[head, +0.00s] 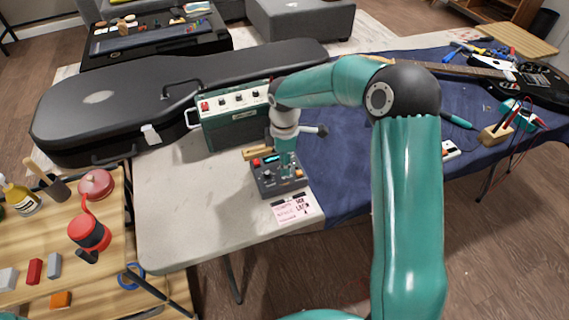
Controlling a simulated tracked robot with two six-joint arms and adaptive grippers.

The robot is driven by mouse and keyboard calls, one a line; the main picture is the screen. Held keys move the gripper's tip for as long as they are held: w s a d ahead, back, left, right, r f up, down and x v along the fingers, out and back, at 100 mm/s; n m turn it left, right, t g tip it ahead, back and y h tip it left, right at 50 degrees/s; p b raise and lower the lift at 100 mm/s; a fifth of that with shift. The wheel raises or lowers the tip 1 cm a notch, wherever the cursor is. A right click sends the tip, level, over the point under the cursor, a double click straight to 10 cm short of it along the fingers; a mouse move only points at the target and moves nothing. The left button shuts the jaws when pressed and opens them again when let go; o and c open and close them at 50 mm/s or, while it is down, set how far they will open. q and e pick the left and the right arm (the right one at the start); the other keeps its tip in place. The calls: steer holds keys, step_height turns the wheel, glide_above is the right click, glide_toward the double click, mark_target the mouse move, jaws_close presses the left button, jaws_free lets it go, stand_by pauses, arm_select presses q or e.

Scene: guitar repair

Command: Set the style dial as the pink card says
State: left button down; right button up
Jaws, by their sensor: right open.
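The pink card (293,209) lies flat on the table at the front of a dark device (271,189) with knobs and a small lit display; its writing is too small for me to read fully. My right gripper (286,172) points down over the middle of this device, open, its fingers close to the top panel. The gripper and wrist hide part of the panel, so I cannot tell which knob is the style dial or how it is set. My left gripper is not in view.
A green amplifier (236,122) stands just behind the device. A black guitar case (110,112) lies along the back left. A wooden side table (45,235) with tools stands at left. An electric guitar (500,72) lies on the blue cloth at right. The pale tabletop (185,210) left of the device is clear.

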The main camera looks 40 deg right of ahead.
steer(key=shift+a+f, duration=0.1)
steer(key=shift+f, duration=0.55)
jaws_close()
